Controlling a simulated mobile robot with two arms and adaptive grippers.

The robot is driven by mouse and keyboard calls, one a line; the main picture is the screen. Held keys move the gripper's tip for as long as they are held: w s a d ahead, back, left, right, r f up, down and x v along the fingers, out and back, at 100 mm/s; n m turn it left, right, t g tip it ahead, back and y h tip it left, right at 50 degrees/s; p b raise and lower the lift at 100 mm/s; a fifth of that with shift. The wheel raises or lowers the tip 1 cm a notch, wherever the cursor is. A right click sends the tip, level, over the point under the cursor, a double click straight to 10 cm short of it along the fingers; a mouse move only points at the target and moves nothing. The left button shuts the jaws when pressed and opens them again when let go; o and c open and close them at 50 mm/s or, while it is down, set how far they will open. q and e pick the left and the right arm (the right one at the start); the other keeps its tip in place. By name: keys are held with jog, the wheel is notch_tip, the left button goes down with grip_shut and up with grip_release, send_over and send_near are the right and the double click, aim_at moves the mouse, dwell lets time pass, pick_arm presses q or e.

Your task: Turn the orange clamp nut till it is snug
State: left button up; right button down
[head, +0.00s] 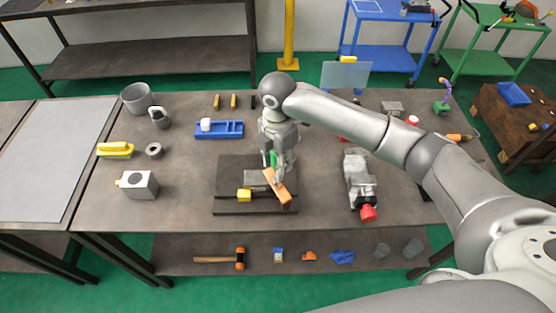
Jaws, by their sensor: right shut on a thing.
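The orange clamp nut (279,190), a long bar-like orange piece, sits slantwise over the dark fixture plate (228,208) in the middle of the bench. My right gripper (277,179) reaches down from above and is shut on the orange clamp nut. The gripper hides part of the nut and whatever lies behind it. A small green part (273,158) shows beside the fingers. A yellow block (244,195) stands on the plate left of the nut. My left gripper is not in view.
A grey vise with a red knob (368,213) stands right of the fixture. A blue tray (230,130) lies behind it to the left. A grey box (138,185) and a yellow-handled tool (115,149) are further left. My right arm spans the bench's right side.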

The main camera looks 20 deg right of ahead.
jog(key=shift+r, duration=2.5)
jog(key=shift+d, duration=0.1)
